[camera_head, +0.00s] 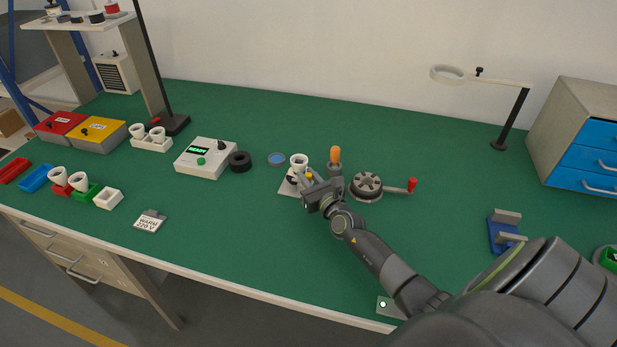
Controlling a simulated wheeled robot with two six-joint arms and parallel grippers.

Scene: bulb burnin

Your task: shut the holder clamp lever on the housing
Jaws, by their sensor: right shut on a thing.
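The holder (286,190) is a light plate with a white round housing (299,160) standing over it, near the middle of the green bench. My right gripper (306,184) reaches in from the lower right and covers the front right of the holder. It is shut at the holder, on what looks like the clamp lever (309,175), of which a small yellow bit shows. The fingers hide most of the lever, so its angle cannot be told. My left gripper is not in view.
An orange-handled tool (335,155) stands upright just right of the holder. A round crank device (367,186) with a red knob is further right. A black ring (240,161) and a control box (205,158) reading READY are left. The bench in front of the holder is clear.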

